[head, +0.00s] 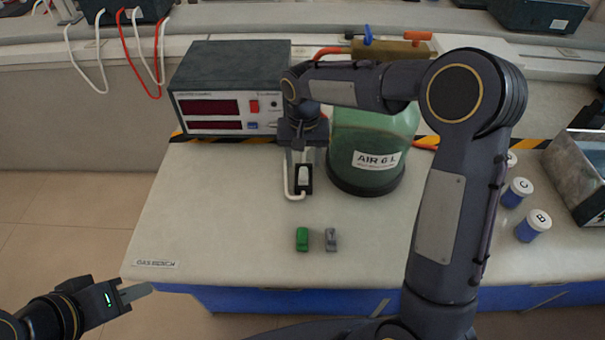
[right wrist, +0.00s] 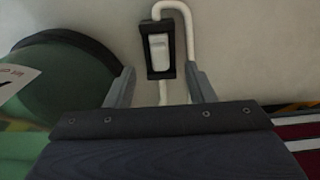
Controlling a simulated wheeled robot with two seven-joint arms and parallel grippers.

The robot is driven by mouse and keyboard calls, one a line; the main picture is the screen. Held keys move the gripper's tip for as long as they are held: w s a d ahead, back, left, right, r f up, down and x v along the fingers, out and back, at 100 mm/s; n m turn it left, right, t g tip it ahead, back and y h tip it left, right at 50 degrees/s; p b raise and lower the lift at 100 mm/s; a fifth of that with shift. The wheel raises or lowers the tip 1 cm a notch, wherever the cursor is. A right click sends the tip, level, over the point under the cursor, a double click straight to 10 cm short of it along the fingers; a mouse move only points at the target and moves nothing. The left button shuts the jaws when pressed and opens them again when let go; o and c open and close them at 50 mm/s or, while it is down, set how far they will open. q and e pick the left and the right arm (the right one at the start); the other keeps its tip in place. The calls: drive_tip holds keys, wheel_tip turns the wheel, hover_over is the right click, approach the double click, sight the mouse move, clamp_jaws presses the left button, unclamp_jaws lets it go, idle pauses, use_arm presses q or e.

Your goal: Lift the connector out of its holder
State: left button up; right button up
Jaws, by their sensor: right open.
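The white connector (head: 303,176) sits in its black holder (head: 304,188) on the bench, in front of the meter box. A white cable (head: 287,180) loops beside it. In the right wrist view the connector (right wrist: 159,50) lies in the black holder (right wrist: 152,73), just beyond and between the fingertips. My right gripper (head: 299,160) points down over the holder; its fingers (right wrist: 160,85) are apart and empty, and I see no contact. My left gripper (head: 135,293) is off the bench's front left corner, far from the connector; whether its jaws are apart is unclear.
A green air tank (head: 370,150) stands close right of the holder, and the meter box (head: 225,90) behind it. A green block (head: 302,239) and a grey block (head: 331,240) lie in front. Lidded jars (head: 533,226) and a bin (head: 580,175) are at right. The front left bench is clear.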

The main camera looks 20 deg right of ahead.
sight(303, 171)
wheel_tip(303, 171, down, 6)
drive_tip(key=shift+r, duration=0.25)
drive_tip(key=c, duration=1.1)
drive_tip(key=shift+o, duration=0.2)
drive_tip(key=shift+r, duration=0.2)
